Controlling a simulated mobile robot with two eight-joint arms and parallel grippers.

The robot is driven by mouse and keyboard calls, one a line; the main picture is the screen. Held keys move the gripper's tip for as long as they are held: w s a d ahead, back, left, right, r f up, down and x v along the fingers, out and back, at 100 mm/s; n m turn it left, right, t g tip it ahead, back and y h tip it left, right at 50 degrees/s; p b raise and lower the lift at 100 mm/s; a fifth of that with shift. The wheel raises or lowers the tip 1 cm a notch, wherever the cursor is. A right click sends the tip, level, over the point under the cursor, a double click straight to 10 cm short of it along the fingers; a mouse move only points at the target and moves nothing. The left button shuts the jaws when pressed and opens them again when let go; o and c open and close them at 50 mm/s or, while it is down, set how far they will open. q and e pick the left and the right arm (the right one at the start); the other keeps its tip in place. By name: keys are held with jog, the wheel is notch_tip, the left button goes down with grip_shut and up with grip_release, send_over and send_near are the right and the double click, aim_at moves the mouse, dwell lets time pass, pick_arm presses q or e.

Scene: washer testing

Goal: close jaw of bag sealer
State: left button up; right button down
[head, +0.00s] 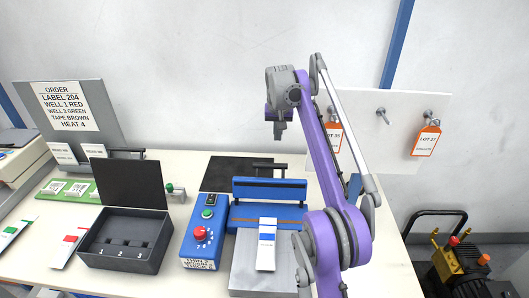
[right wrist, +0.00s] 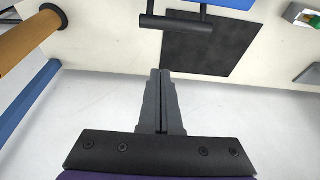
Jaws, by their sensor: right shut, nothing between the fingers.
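The bag sealer has a blue upper jaw (head: 270,183) tilted up at the back, above a brown strip (head: 242,205) and a grey front plate (head: 246,262). The jaw looks open. Its black handle bar (head: 268,165) sticks out behind, and the handle also shows in the right wrist view (right wrist: 176,22). A white pouch with a blue band (head: 266,258) lies on the front plate. My right gripper (head: 279,136) is shut and empty, above and behind the sealer. In the right wrist view its fingers (right wrist: 161,74) point toward the handle, apart from it. My left gripper is out of view.
A blue control box (head: 205,235) with a red knob stands left of the sealer. Left of that is an open black box (head: 125,262) with numbered wells. A black mat (head: 220,174) lies behind the sealer. Orange tags (head: 426,141) hang on the wall board at right.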

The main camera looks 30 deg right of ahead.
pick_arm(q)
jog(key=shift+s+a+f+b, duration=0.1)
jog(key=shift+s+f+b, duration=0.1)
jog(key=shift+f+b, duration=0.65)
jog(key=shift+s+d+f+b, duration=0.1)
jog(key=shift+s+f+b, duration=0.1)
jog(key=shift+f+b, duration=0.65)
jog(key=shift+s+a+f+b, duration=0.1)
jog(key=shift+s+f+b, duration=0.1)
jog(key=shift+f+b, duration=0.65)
pick_arm(e)
notch_tip(320, 180, down, 10)
jog(key=shift+r, duration=0.15)
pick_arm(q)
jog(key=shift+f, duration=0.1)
pick_arm(e)
jog(key=shift+s, duration=0.1)
jog(key=shift+s+a+r+t+h, duration=0.3)
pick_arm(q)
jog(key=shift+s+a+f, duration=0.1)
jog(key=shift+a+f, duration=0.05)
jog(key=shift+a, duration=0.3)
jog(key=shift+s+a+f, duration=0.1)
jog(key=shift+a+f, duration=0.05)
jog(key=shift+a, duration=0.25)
